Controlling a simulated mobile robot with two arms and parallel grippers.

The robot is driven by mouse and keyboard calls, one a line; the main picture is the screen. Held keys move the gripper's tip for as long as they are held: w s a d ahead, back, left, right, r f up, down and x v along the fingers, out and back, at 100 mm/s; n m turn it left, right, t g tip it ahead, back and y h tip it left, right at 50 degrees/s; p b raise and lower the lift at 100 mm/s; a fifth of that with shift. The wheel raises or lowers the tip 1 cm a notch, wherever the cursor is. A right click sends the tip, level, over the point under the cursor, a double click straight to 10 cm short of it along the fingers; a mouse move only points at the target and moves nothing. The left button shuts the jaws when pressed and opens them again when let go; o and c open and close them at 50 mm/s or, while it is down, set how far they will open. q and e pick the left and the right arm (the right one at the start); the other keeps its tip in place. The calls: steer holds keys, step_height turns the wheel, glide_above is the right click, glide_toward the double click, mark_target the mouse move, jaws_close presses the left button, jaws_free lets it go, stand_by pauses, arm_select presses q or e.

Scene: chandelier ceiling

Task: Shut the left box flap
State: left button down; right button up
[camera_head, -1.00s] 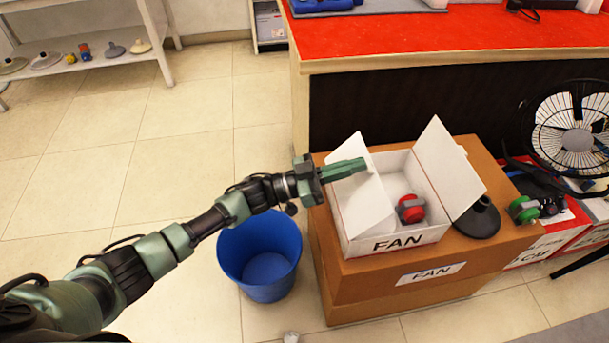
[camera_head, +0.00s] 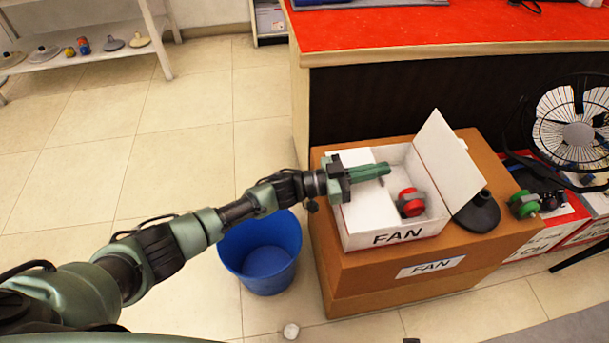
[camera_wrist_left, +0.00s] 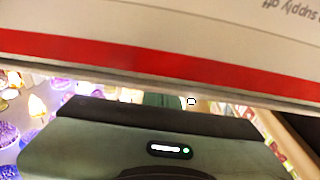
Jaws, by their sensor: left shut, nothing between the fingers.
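The white box (camera_head: 436,229) marked FAN sits on a brown carton. Its left flap (camera_head: 368,212) no longer stands up and appears folded inward over the left part of the opening; my gripper hides part of it. The right flap (camera_head: 449,165) stands open, leaning outward. My left gripper (camera_head: 386,168) is shut and empty, above the left side of the box and pointing right. I cannot tell if it touches the flap. In the left wrist view a white panel with a red band (camera_wrist_left: 160,55) crosses close in front of the gripper body. My right gripper is out of view.
A red and grey part (camera_head: 411,203) lies in the box. The brown carton (camera_head: 430,287) supports it, with a black base (camera_head: 477,214) beside the right flap. A blue bin (camera_head: 262,262) stands below my arm. A red-topped counter (camera_head: 440,30) is behind; a fan (camera_head: 577,130) is at right.

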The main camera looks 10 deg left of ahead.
arm_select(q)
steer(key=shift+d+f, duration=0.1)
steer(key=shift+f, duration=0.15)
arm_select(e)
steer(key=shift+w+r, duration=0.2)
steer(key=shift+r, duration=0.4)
